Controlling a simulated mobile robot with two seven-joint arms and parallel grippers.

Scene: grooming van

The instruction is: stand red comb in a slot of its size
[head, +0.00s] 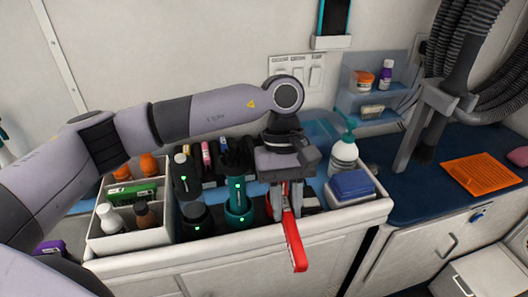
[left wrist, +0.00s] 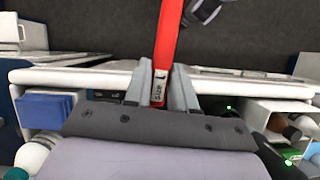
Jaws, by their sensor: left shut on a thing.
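The red comb (head: 294,242) is a long flat red bar. My left gripper (head: 289,208) is shut on it, and it slants down across the counter's front edge in the head view. In the left wrist view the red comb (left wrist: 168,35) sticks out beyond the fingertips of my left gripper (left wrist: 161,85), with a pale label reading "SIZE" between the fingers. A dark holder (head: 212,172) with upright grooming tools stands behind and left of the gripper. My gripper and arm hide part of the counter, and I cannot make out a slot matching the comb. My right gripper is not in view.
Left of the gripper stand a teal clipper (head: 238,195), a black clipper (head: 183,175) and a white organizer (head: 110,242) with bottles. To the right are a pump bottle (head: 343,158) and a blue box (head: 352,185). A blue countertop (head: 425,190) lies farther right.

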